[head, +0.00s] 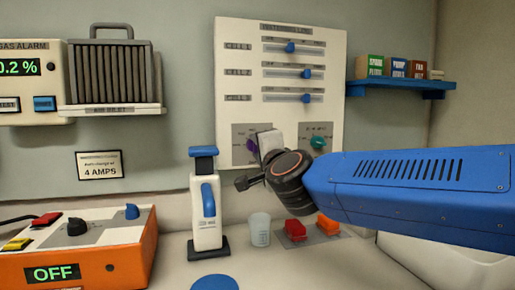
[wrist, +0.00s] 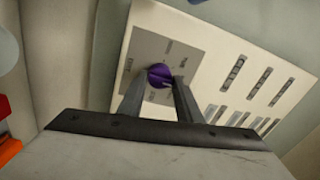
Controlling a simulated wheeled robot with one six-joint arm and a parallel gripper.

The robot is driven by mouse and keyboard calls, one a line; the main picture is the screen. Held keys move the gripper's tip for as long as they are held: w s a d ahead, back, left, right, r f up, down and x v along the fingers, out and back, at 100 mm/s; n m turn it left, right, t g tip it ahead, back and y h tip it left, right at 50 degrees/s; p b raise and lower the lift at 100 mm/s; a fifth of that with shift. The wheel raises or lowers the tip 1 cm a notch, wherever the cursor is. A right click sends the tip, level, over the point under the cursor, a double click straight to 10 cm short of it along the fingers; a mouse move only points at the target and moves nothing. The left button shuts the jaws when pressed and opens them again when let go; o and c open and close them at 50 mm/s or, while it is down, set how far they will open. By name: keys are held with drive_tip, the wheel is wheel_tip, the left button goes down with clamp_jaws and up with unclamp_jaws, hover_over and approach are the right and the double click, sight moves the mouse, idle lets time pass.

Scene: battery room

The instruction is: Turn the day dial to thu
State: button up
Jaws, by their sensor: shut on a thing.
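A purple dial (wrist: 160,76) sits on a grey square plate (wrist: 143,52) on the white wall panel. Small labels surround it, too blurred to read. My gripper (wrist: 157,82) has one finger on each side of the dial and is shut on it. In the head view the purple dial (head: 252,145) shows at the lower left of the panel, partly hidden by my gripper (head: 255,152). The dial's exact setting cannot be told.
A teal dial (head: 318,143) sits to the right on the same panel, close to my arm. Three blue sliders (head: 306,74) are above. Below stand a blue-and-white device (head: 206,215), a clear cup (head: 260,230) and red and orange blocks (head: 296,230).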

drive_tip(key=shift+f+m+h, duration=0.15)
drive_tip(key=shift+m+h, duration=0.1)
drive_tip(key=shift+m, duration=2)
drive_tip(key=shift+f+m+h, duration=0.15)
drive_tip(key=shift+m+h, duration=0.1)
drive_tip(key=shift+m, duration=2)
drive_tip(key=shift+a, duration=0.1)
drive_tip(key=o, duration=1)
drive_tip(key=shift+r, duration=0.1)
drive_tip(key=shift+s, duration=0.15)
